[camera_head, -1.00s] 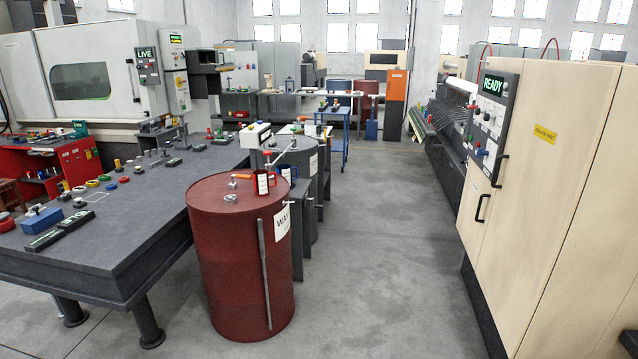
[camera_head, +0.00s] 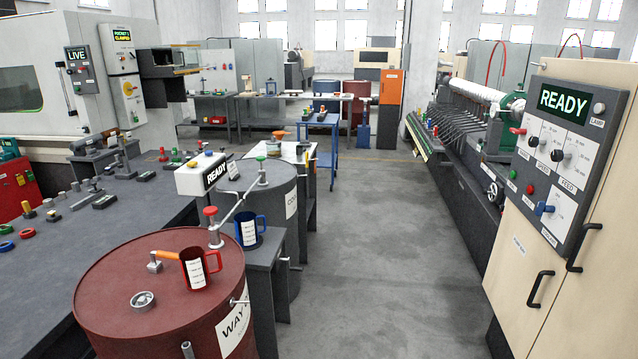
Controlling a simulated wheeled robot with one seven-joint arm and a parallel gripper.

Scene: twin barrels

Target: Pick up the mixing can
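Two can-like mugs with white labels are in view, and I cannot tell from the print which is the mixing can. A red can (camera_head: 193,270) with a handle on its right stands upright on the lid of the red barrel (camera_head: 150,320), labelled WAY. A blue can (camera_head: 247,232) with a handle on its right stands on a small dark stand (camera_head: 268,258) between the red barrel and the grey barrel (camera_head: 283,215). My gripper is not in view.
An orange-handled tool (camera_head: 160,258) and a red-knobbed tap (camera_head: 213,225) are on the red barrel. A dark table (camera_head: 60,285) adjoins on the left. A beige cabinet (camera_head: 520,270) with a READY panel stands on the right. The grey floor aisle (camera_head: 380,250) between is clear.

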